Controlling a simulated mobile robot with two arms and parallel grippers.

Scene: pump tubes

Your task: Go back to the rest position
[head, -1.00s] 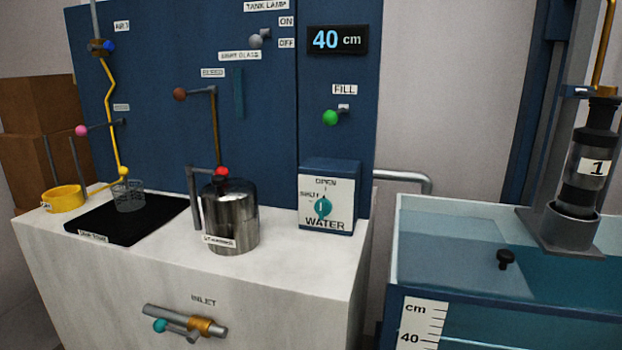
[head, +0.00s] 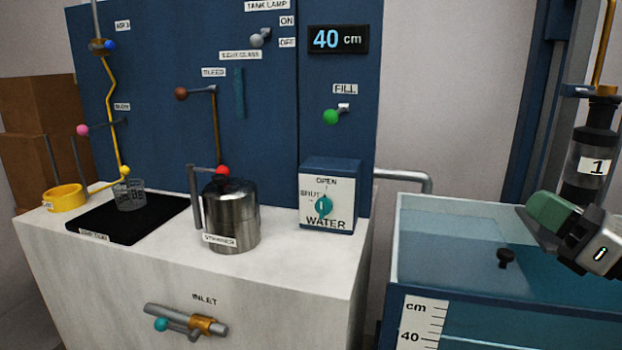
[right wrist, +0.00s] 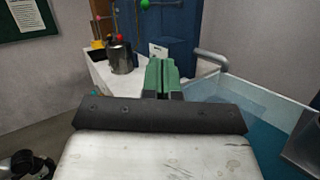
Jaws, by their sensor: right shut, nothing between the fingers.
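My right gripper (head: 530,222) comes in from the right edge of the head view, above the water tank (head: 418,305). Its green fingers are shut with nothing between them. In the right wrist view the closed fingers (right wrist: 162,76) point toward the white bench and the blue panel. The gripper hides the foot of the dark cylinder marked 1 (head: 595,150) in the head view.
The white bench (head: 280,275) carries a steel strainer pot (head: 231,222), a black mat (head: 90,222), a yellow ring (head: 64,198) and the WATER valve box (head: 328,170). The blue panel (head: 160,130) stands behind, its display (head: 338,39) reading 40 cm. A small black knob (head: 506,258) shows over the tank.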

